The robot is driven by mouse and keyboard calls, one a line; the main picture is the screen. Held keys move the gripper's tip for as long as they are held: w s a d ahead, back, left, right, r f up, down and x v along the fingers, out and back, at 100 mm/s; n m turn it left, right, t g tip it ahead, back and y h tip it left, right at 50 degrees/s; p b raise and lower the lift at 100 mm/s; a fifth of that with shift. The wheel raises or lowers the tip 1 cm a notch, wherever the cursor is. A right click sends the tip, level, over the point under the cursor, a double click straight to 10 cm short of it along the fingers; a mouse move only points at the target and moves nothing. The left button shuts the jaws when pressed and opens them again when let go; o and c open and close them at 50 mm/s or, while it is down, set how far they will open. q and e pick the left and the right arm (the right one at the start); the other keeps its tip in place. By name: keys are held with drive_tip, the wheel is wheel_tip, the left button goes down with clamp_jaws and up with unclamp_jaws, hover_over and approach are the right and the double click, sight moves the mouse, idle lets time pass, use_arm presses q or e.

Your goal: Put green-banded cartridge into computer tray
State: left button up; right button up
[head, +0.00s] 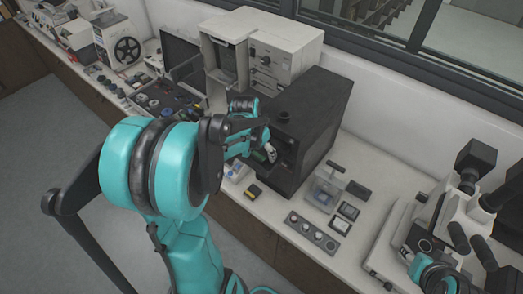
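The black computer (312,115) stands on the counter at the centre, with a low open part, probably its tray (272,172), at its front left. My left gripper (270,153) points down just over that part, close to the computer's front. A small green patch (259,156) shows beside the fingers, probably the green-banded cartridge. My arm hides much of it, so I cannot tell whether the fingers hold it or it rests in the tray. A teal part of my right arm (432,272) shows at the lower right; its fingers are not clear.
A small black and yellow item (254,190) lies at the counter's front edge. A panel with round knobs (312,232) and a clear box (325,188) stand right of the computer. A microscope (465,205) stands at the far right. A grey cabinet (285,50) is behind.

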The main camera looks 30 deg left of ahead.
sight(256, 158)
use_arm(q)
drive_tip(key=shift+w+a, duration=0.1)
drive_tip(key=shift+w, duration=0.05)
drive_tip(key=shift+r+p, duration=0.3)
drive_tip(key=shift+r, duration=0.2)
drive_tip(key=v, duration=1.1)
drive_tip(key=s+d+t, duration=0.2)
drive_tip(key=s+d, duration=0.2)
drive_tip(key=d, duration=0.4)
drive_tip(key=s+d+f+n+t, duration=0.1)
drive_tip(key=s+d+t, duration=0.1)
drive_tip(key=s+d, duration=0.3)
drive_tip(key=d, duration=0.3)
drive_tip(key=shift+d+f, duration=0.25)
drive_tip(key=shift+f, duration=0.1)
drive_tip(key=shift+d, duration=0.1)
